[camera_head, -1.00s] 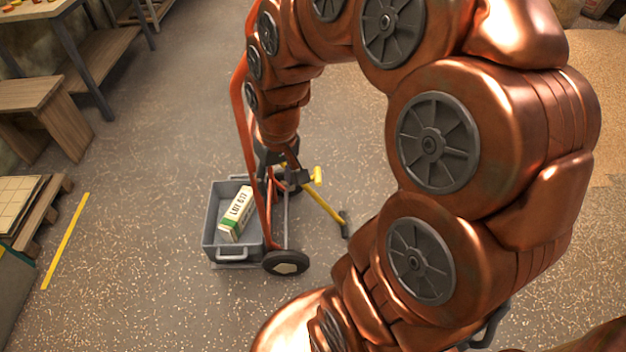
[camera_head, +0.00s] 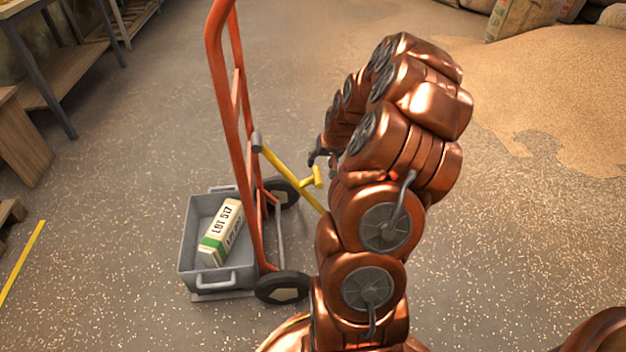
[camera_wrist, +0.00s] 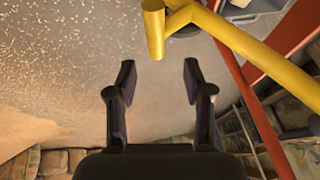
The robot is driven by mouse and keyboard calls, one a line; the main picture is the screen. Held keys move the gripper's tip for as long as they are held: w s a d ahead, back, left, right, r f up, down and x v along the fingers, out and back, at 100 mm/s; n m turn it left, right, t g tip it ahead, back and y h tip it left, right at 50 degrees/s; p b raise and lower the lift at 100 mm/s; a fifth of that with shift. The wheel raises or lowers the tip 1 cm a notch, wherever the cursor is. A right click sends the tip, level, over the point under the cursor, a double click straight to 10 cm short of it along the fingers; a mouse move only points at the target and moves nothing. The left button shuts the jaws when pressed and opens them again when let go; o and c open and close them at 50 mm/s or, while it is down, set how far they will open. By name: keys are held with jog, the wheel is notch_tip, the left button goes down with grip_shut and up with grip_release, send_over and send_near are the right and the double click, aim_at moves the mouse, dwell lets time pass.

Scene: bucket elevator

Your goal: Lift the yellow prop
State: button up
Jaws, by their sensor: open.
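The yellow prop (camera_head: 284,173) is a bar with a short crosspiece, joined to the back of an orange hand truck (camera_head: 232,90). It slants down to the right, and its lower end is hidden behind my arm. In the wrist view the yellow prop (camera_wrist: 233,37) crosses the top right, its crosspiece hanging just beyond the jaws. My gripper (camera_wrist: 157,75) is open and empty, with the fingers apart. In the head view my gripper (camera_head: 322,158) is small, just right of the prop and partly hidden by the arm.
A grey bin (camera_head: 186,247) with a white and green box (camera_head: 222,231) sits on the hand truck's toe plate. Black wheels (camera_head: 283,287) stand beside it. A grain heap (camera_head: 560,90) and sacks (camera_head: 520,15) lie at the back right. Wooden furniture (camera_head: 60,80) stands at the left.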

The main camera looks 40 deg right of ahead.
aim_at(318, 171)
jog(key=x, duration=0.3)
jog(key=b+x, duration=0.1)
jog(key=x, duration=0.1)
jog(key=b+x, duration=0.1)
jog(key=x, duration=0.2)
jog(key=shift+s+d+f, duration=0.1)
jog(key=shift+d+f, duration=0.2)
jog(key=shift+f, duration=0.05)
grip_shut()
dwell(0.4)
